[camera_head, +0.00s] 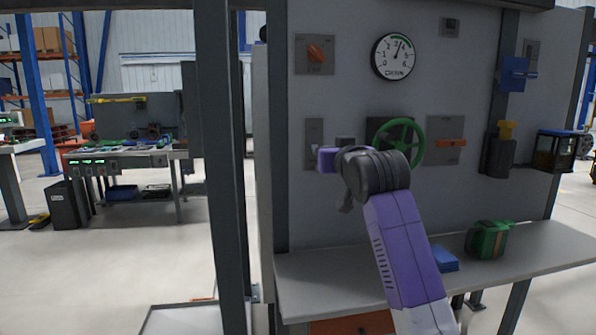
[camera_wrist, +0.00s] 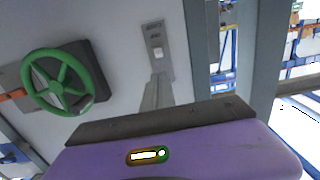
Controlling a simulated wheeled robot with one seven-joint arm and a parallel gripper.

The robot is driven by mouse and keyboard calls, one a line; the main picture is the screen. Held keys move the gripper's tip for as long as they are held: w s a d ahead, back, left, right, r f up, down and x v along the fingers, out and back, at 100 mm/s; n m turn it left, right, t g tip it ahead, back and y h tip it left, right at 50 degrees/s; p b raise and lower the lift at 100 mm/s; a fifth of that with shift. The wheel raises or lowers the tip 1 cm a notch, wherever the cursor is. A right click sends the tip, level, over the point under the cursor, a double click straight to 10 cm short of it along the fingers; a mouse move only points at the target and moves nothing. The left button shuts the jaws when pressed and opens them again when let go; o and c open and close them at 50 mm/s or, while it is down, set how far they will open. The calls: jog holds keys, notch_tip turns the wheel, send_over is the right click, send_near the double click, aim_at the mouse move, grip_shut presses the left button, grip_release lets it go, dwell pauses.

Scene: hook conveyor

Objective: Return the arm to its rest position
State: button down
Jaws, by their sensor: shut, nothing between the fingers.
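My arm rises from the bottom right of the head view, with a purple link and a dark wrist joint in front of the grey panel (camera_head: 345,100). My gripper (camera_wrist: 157,82) shows in the wrist view as narrow grey fingers close together, with nothing held. Its tips point toward a light switch plate (camera_wrist: 157,50) on the panel; I cannot tell whether they touch it. The plate also shows in the head view (camera_head: 314,140), left of my wrist. My wrist partly covers the area around the green handwheel (camera_head: 412,140), which is also at the left of the wrist view (camera_wrist: 62,82).
Below, a grey shelf (camera_head: 320,285) holds a blue block (camera_head: 444,259) and a green box (camera_head: 487,240). A dark post (camera_head: 222,200) stands left; open floor lies beyond.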

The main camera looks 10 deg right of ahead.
notch_tip(320, 180, up, 5)
jog(key=s+t, duration=0.2)
jog(key=s+f+t+p, duration=0.2)
jog(key=s+f+p, duration=0.2)
jog(key=s+f, duration=2.25)
jog(key=s+f+g+p, duration=0.2)
jog(key=s+f+g, duration=0.1)
jog(key=s, duration=1.5)
jog(key=s+f+g+p, duration=0.3)
jog(key=s+f, duration=0.1)
jog(key=s, duration=1.5)
jog(key=shift+g, duration=0.3)
jog(key=shift+a, duration=0.1)
